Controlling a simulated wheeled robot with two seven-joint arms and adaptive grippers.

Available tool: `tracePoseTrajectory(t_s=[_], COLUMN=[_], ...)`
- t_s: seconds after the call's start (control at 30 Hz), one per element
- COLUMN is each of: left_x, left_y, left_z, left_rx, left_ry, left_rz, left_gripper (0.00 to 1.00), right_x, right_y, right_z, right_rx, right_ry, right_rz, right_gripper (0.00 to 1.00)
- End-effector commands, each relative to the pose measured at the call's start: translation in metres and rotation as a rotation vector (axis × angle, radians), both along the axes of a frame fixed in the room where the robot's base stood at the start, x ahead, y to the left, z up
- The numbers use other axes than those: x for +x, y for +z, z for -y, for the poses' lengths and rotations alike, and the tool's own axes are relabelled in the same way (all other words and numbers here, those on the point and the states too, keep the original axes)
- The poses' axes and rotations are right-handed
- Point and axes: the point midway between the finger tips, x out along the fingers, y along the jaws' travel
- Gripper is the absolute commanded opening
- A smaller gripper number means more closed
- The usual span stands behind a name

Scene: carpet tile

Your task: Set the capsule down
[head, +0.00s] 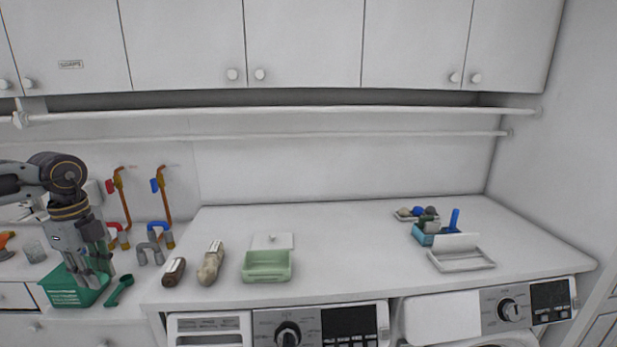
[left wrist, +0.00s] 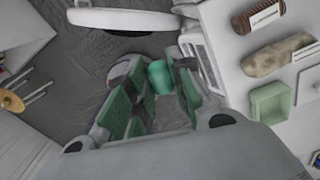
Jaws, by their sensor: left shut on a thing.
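My left gripper (head: 84,280) points down at the lower left of the head view. It overlaps a green slotted basket (head: 62,297) there; I cannot tell how far apart they are. In the left wrist view the gripper's green-lined fingers (left wrist: 163,105) have a smooth green rounded piece (left wrist: 159,77) between them, which looks like the capsule. The gripper is shut on it. In the head view the fingers and the basket's colour hide the capsule. Grey floor shows behind the fingers in the left wrist view. My right gripper is in neither view.
A green scoop (head: 119,291) lies right of the basket. A brown brush (head: 174,272), a beige object (head: 211,264) and a pale green tray (head: 267,267) line the worktop's front left. Pipes stand behind. The middle of the white worktop (head: 350,240) is clear.

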Motion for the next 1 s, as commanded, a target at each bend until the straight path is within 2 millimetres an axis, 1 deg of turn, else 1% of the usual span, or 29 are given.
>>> tracePoseTrajectory(t_s=[0.2, 0.5, 0.7, 0.8, 1.0], left_x=[-0.008, -0.017, -0.022, -0.024, -0.026], left_y=[-0.019, -0.051, -0.076, -0.088, -0.107], left_z=[-0.021, -0.040, -0.046, -0.047, -0.045], left_rx=[-0.003, -0.003, -0.003, -0.005, -0.004], left_ry=[-0.146, -0.374, -0.540, -0.624, -0.759], left_rz=[0.001, 0.001, 0.002, 0.001, 0.003], left_gripper=[0.06, 0.06, 0.06, 0.06, 0.06], right_x=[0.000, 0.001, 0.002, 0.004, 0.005], right_y=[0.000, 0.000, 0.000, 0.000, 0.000], right_z=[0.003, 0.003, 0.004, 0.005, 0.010], right_rx=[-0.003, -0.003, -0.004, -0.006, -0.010], right_ry=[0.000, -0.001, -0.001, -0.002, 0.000], right_rz=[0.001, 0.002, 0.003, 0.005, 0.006], right_gripper=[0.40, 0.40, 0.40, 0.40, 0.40])
